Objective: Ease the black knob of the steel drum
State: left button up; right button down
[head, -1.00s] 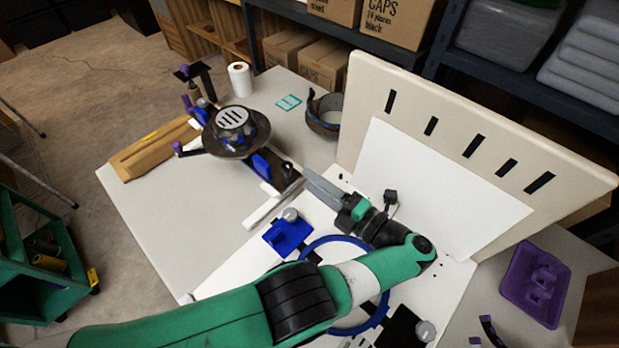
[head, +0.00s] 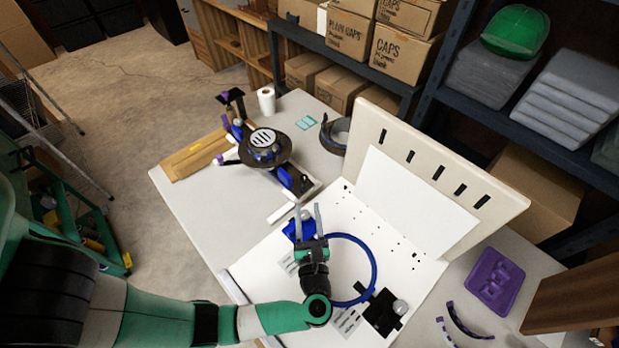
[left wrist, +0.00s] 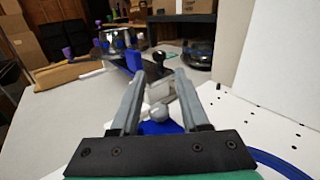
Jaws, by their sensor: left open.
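A black knob (left wrist: 158,56) stands upright beyond my fingers in the left wrist view, near the near end of a dark and blue stand; it is too small to make out clearly in the head view. On the stand sits a round, dark drum-like piece with a slotted pale top (head: 264,142); I cannot tell for sure that this is the steel drum. My left gripper (head: 310,209) is open and empty, fingers pointing toward the stand, well short of the knob. A blue block (head: 297,231) with a silver ball knob (left wrist: 158,112) lies below the fingers. My right gripper is not seen.
A blue ring (head: 372,262) lies on the white board right of my gripper. A slotted upright panel (head: 490,190) stands behind it. A dark curved band (head: 334,136), paper roll (head: 266,100) and wooden piece (head: 194,156) lie around the stand. The left table area is clear.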

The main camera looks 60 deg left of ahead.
aim_at(304, 182)
pick_arm(q)
jog(key=b+x, duration=0.1)
jog(key=x, duration=1)
jog(key=shift+s+a+f+b, duration=0.1)
jog(key=shift+s+a+b, duration=0.05)
jog(key=shift+b, duration=0.2)
jog(key=shift+c, duration=0.2)
grip_shut()
